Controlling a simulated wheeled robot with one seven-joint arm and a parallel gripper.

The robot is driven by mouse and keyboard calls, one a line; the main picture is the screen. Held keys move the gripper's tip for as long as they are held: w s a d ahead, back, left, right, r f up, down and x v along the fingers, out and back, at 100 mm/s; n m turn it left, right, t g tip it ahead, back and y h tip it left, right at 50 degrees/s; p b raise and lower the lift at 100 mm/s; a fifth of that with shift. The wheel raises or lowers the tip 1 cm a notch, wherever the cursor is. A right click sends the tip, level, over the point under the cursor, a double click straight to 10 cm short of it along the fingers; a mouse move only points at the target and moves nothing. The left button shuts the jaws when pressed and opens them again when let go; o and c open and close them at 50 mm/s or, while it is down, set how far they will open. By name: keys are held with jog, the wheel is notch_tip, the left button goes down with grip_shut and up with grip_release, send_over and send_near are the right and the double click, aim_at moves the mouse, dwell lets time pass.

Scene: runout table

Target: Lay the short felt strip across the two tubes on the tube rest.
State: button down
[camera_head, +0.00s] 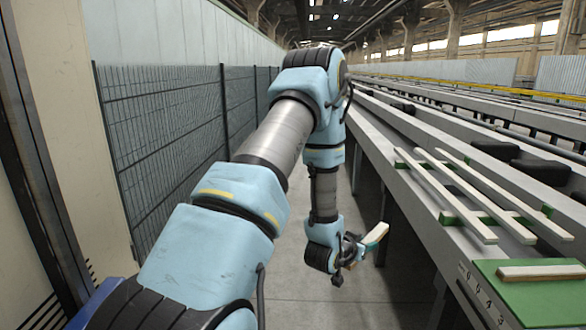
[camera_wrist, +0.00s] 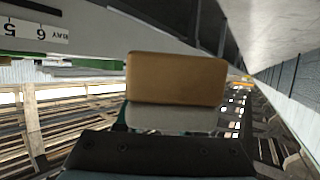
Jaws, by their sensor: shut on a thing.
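My gripper (camera_head: 355,249) hangs low over the aisle, left of the table edge and apart from the tubes. It is shut on a short pale strip (camera_head: 376,234), which sticks up and to the right. In the wrist view the held piece shows as a tan-brown block (camera_wrist: 177,79) filling the middle; the fingertips are mostly hidden.
A green mat (camera_head: 520,300) with another pale strip (camera_head: 545,272) lies at the table's near end. Dark blocks (camera_head: 543,171) lie behind the tubes. A mesh fence (camera_head: 165,130) stands left of the aisle. A numbered label (camera_wrist: 36,30) shows in the wrist view.

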jog(key=w+a+f+n+t+y, duration=0.25)
jog(key=a+n+y, duration=0.2)
jog(key=a, duration=1.05)
jog(key=s+a+f+n+y, duration=0.15)
jog(key=a+n+y, duration=0.3)
jog(key=a, duration=1.05)
jog(key=shift+m+t, duration=0.3)
jog(key=shift+t, duration=0.15)
jog(key=v, duration=0.4)
jog(key=shift+s+a+r, duration=0.1)
jog(key=shift+a+r, duration=0.1)
jog(key=shift+a, duration=0.05)
jog(key=shift+d, duration=0.15)
